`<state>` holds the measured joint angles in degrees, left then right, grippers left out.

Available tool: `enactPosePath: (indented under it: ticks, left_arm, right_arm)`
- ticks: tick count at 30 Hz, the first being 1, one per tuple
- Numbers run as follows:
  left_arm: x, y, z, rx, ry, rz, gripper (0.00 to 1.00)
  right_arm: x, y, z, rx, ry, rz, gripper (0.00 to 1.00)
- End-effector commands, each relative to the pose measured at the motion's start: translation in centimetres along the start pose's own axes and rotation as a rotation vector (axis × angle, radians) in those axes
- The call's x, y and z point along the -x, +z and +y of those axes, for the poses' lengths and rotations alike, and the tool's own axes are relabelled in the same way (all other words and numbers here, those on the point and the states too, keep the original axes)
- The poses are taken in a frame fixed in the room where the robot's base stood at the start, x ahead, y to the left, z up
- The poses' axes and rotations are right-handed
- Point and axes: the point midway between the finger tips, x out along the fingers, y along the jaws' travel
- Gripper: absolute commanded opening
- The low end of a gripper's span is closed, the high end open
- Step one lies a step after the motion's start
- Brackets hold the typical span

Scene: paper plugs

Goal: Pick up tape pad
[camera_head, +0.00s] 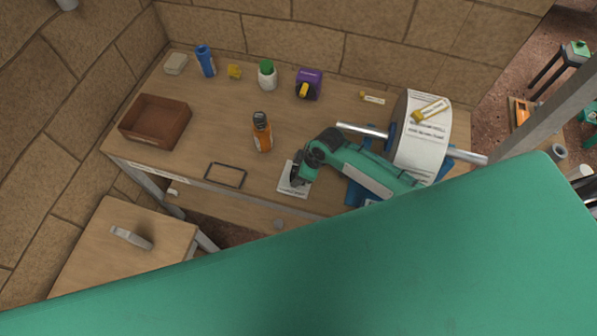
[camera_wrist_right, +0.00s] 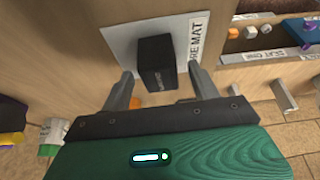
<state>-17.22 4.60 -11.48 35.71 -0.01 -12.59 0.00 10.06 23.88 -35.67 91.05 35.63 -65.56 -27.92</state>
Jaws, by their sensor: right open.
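A small black block (camera_wrist_right: 157,62) with faint lettering, which I take to be the tape pad, sits on a white mat (camera_wrist_right: 122,45) in the right wrist view. The mat's printed label is partly readable and ends in "MAT". My right gripper (camera_wrist_right: 162,82) is open, with one finger on each side of the block's near end; I cannot tell whether they touch it. In the head view my right gripper (camera_head: 299,174) is over the white mat (camera_head: 288,184) near the table's front edge and hides the block. My left gripper is not in view.
A black frame (camera_head: 225,175) lies to the left, near the front edge. A brown box (camera_head: 156,122) is farther left. A large paper roll (camera_head: 420,150) on a rod stands at right.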

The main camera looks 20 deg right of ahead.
Motion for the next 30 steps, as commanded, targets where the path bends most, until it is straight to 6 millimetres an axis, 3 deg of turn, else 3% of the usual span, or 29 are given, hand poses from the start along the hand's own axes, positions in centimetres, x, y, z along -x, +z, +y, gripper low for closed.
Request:
enactPosePath:
  ticks: [4, 11, 18, 19, 30]
  left_arm:
    - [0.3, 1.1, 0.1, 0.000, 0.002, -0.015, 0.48]
    - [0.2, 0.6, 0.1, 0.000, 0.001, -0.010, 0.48]
    - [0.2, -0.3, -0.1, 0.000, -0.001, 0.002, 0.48]
    - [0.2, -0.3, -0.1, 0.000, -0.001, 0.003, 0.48]
    - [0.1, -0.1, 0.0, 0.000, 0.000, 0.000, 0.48]
  right_arm:
    - [-0.8, 0.0, 0.0, -0.001, 0.000, 0.000, 0.62]
    - [-0.9, 0.1, 0.0, 0.000, 0.001, 0.000, 0.62]
    - [-0.9, 0.0, 0.0, 0.000, 0.001, 0.000, 0.15]
    - [-0.9, 0.1, 0.0, 0.000, 0.001, -0.001, 0.12]
    - [-0.5, -0.1, 0.1, 0.001, 0.001, 0.000, 0.12]
